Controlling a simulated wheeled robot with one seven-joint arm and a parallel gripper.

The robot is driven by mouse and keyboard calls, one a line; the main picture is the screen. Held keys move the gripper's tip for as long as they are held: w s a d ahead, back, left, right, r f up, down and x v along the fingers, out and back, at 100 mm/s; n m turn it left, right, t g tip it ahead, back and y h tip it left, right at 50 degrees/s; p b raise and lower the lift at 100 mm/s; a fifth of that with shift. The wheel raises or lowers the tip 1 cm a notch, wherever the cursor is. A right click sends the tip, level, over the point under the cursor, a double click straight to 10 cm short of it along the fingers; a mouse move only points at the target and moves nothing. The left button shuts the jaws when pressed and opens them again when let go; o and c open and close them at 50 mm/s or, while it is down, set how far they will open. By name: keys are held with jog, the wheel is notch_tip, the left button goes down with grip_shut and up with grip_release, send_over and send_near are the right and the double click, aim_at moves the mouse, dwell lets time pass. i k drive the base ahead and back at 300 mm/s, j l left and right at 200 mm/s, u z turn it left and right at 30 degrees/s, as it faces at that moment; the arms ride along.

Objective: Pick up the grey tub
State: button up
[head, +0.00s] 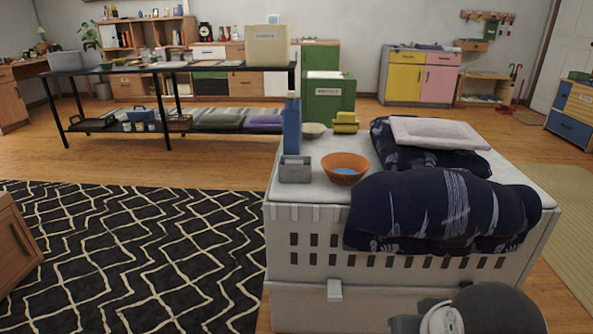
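A small grey tub (295,169) stands upright on the white top of a large pale slatted crate (300,215), near its left edge. It sits left of an orange bowl (346,175) with something blue inside, with a narrow gap between them. A tall blue container (291,128) stands just behind the tub. The tub's front and open top show clearly. Part of my own arm shows at the bottom right, in front of the crate and well apart from the tub. My gripper's fingers are not in view.
A dark blue patterned cushion or bundle (440,212) covers the crate's front right, with a pale pillow (437,133) behind. A cream bowl (313,130) and yellow object (346,122) stand at the back. A black patterned rug (130,255) lies clear at left.

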aim_at(292, 169)
jog(key=i+l+u, duration=0.15)
jog(key=i+l, duration=0.75)
